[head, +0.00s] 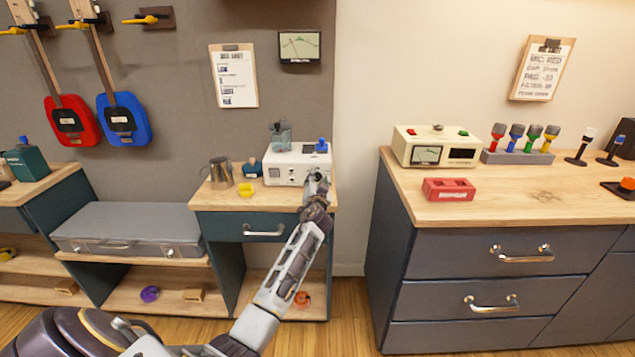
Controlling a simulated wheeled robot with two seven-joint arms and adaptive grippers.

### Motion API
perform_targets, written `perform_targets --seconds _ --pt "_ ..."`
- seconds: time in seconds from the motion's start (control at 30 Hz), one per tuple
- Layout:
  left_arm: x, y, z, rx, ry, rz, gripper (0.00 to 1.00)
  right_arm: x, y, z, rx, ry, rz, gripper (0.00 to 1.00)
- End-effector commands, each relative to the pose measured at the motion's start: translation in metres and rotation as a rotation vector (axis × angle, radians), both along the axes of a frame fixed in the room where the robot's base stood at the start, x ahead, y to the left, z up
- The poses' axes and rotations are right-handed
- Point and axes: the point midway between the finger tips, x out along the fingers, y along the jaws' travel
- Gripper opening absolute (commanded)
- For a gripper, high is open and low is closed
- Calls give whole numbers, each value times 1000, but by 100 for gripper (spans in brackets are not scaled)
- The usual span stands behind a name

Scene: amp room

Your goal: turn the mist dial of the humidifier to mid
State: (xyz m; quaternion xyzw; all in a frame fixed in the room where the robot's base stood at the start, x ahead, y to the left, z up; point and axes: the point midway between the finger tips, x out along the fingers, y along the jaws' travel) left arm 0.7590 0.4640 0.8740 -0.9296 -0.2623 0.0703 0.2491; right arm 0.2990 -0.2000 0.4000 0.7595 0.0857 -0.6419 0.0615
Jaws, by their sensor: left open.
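The humidifier appears to be the white box (283,160) on the small wooden-topped cabinet, with a clear grey tank (281,135) and a blue part (322,145) on top. Small round features show on its front face, but they are too small to tell which is the mist dial or where it points. My left gripper (317,181) is open at the right part of the humidifier's front and covers that area. I cannot tell whether it touches the box. My right gripper is out of view.
A metal jug (221,172), a yellow item (246,190) and a blue-and-brown item (251,168) stand left of the humidifier. A grey case (130,225) lies further left. Right, across a gap, a cabinet bears a cream device (436,147) and a red block (448,189).

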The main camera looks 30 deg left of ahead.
Motion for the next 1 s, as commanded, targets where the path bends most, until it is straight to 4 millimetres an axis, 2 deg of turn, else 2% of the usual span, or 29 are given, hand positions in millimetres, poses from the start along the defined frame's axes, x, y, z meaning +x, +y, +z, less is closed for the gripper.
perform_targets --seconds 0.07,0.4,0.83,1.0 --pt "0 0 0 0 0 0 43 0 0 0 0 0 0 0" --pt "0 0 0 0 0 0 1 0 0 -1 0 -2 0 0" --pt "0 0 0 46 29 -1 0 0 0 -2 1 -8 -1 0" --pt "0 -1 0 117 73 -1 0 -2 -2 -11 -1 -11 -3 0"
